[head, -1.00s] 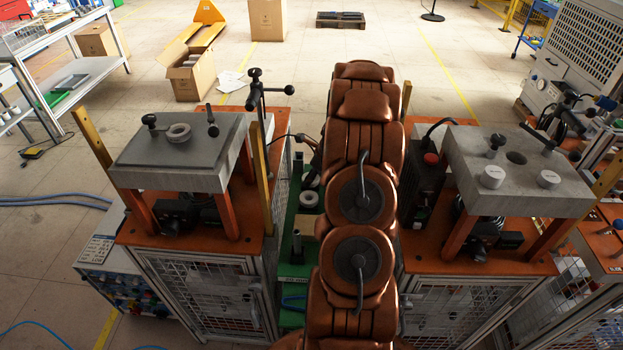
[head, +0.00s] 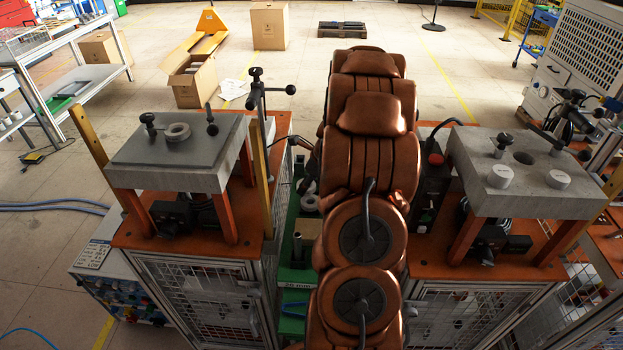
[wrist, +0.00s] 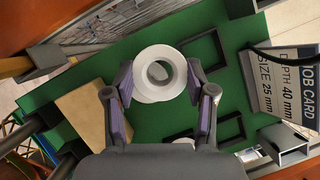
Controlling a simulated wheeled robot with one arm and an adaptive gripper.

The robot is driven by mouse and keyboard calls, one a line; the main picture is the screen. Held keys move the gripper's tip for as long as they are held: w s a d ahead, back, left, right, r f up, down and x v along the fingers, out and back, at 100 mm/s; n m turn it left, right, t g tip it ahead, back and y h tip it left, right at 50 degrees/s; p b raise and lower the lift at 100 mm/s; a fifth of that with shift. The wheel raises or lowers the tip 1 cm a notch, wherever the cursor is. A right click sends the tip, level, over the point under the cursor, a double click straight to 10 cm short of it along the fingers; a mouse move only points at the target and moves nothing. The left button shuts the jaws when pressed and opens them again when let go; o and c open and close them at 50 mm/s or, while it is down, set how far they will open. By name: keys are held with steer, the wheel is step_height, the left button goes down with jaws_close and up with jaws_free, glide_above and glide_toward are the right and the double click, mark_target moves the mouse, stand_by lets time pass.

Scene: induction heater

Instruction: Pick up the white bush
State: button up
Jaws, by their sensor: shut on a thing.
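The white bush (wrist: 143,88) is a thick white ring with a round hole, in the middle of the wrist view. My gripper (wrist: 160,72) is shut on it, with a fingertip against its left and right sides. Whether the bush touches the green board (wrist: 214,120) below or hangs above it is hard to tell. Part of another whitish thing (wrist: 183,141) shows at the gripper's lower edge.
A job card (wrist: 288,84), a beige block (wrist: 92,112), black square frames (wrist: 204,62) and a grey square tube (wrist: 287,140) surround the gripper. Machines with grey top blocks stand left (head: 150,170) and right (head: 530,200) of the narrow green board, leaving little side room.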

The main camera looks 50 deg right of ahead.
steer(key=s+a, duration=0.1)
steer(key=a, duration=0.2)
steer(key=s+a+b, duration=0.1)
steer(key=a, duration=0.1)
steer(key=s+a+r+b, duration=0.1)
steer(key=s+a, duration=0.1)
steer(key=a, duration=0.1)
steer(key=shift+s+a, duration=0.1)
steer(key=shift+a, duration=0.2)
steer(key=shift+s+a+r, duration=0.1)
steer(key=shift+r, duration=0.15)
step_height(320, 180, up, 7)
steer(key=p, duration=0.6)
